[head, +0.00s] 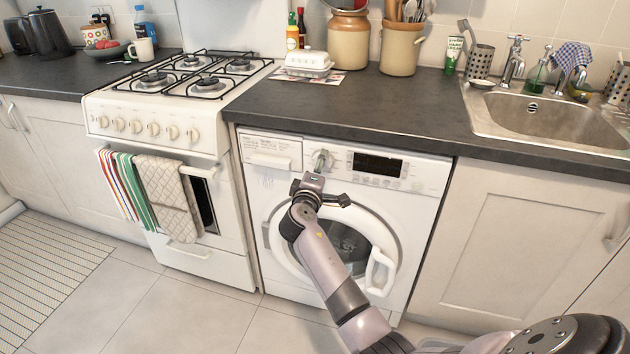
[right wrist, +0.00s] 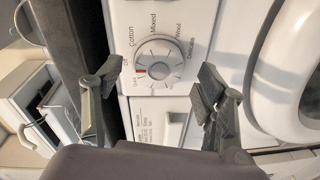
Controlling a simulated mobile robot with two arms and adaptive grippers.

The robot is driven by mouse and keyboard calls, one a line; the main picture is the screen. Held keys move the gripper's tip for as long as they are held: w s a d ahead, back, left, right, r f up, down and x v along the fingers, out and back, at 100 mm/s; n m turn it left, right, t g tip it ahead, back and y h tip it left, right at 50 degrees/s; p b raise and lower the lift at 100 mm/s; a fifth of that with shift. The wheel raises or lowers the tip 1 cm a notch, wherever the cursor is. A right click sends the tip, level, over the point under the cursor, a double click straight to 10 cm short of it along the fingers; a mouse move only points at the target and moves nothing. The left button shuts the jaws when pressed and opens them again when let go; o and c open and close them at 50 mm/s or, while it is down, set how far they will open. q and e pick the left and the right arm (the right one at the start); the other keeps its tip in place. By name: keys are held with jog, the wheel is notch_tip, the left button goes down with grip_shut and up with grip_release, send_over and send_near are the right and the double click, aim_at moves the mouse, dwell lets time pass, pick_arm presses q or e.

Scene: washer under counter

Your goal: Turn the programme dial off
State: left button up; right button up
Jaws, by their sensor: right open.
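The programme dial (right wrist: 158,60) is a round, pale knob on the white washing machine's front panel. Labels such as Cotton, Mixed and Wool run around it, and a small red mark shows at its left side in the right wrist view. I cannot tell exactly which label the dial is set to. In the head view the dial (head: 322,158) is partly behind my right gripper (head: 320,175). My right gripper also shows in the right wrist view (right wrist: 157,82), open, with its fingers on either side of the dial and no clear contact. My left gripper is not in view.
The washing machine (head: 425,205) stands under a dark counter (head: 400,115), whose edge overhangs just above the panel. A detergent drawer (head: 270,150) is left of the dial, a display (head: 377,164) right. The round door (head: 375,225) is below, and a cooker (head: 150,110) stands left.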

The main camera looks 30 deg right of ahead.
jog(key=v, duration=1)
jog(key=shift+s+a, duration=0.25)
jog(key=shift+s, duration=0.05)
